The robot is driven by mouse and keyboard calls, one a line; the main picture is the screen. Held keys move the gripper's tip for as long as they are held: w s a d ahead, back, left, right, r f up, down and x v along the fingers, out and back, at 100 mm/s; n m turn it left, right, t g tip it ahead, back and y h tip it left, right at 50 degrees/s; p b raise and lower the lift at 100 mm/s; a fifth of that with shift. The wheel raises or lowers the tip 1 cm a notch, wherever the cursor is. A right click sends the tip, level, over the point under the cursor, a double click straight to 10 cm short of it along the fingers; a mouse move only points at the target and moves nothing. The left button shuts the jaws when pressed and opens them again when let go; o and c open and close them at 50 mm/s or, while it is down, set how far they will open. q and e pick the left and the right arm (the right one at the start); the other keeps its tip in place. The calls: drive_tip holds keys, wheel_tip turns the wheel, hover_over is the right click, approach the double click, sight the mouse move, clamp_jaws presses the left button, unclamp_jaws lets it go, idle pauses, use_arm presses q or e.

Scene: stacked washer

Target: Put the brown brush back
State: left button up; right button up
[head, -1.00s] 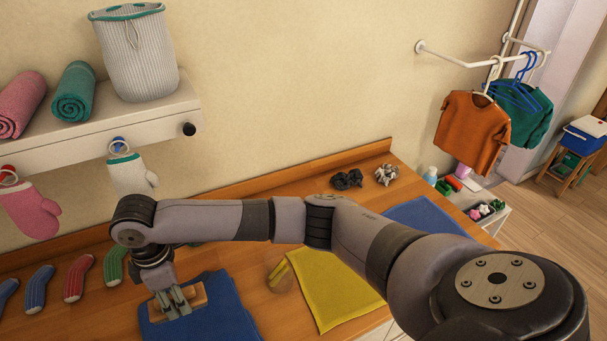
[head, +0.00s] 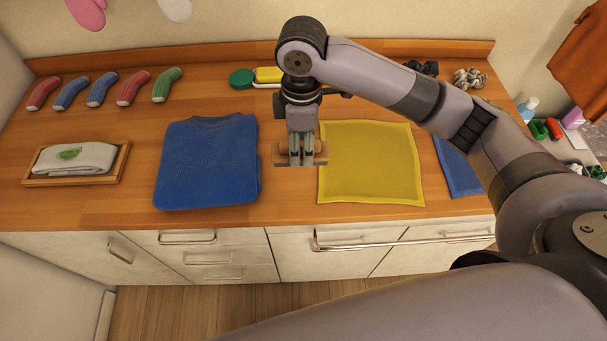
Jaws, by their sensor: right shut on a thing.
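My right gripper (head: 301,160) points down over the wooden counter and is shut on the brown brush (head: 282,158). The brush's light brown ends stick out on both sides of the fingers; its middle is hidden by them. It is between the folded blue sweater (head: 207,165) and the yellow cloth (head: 371,163), with its right end at the cloth's left edge. I cannot tell whether it touches the counter. My left gripper is not in view.
A green round item (head: 242,78) and a yellow item (head: 269,74) sit at the counter's back, partly behind my arm. Several socks (head: 102,89) lie back left. A wooden tray (head: 120,168) holds a folded white cloth. Bare counter (head: 145,125) shows left of the sweater.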

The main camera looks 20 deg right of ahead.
wheel_tip(320, 180, down, 8)
drive_tip(key=shift+s+d+r+p, duration=0.1)
drive_tip(key=shift+r+p, duration=0.1)
drive_tip(key=shift+p, duration=0.15)
wheel_tip(320, 180, down, 3)
drive_tip(key=shift+f+p, duration=0.2)
drive_tip(key=shift+p, duration=0.1)
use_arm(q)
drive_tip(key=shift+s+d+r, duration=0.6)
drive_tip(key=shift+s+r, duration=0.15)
use_arm(e)
drive_tip(key=shift+f, duration=0.5)
drive_tip(key=shift+f, duration=0.2)
drive_tip(key=o, duration=1.1)
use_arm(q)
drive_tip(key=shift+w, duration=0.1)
use_arm(e)
drive_tip(key=shift+r, duration=0.1)
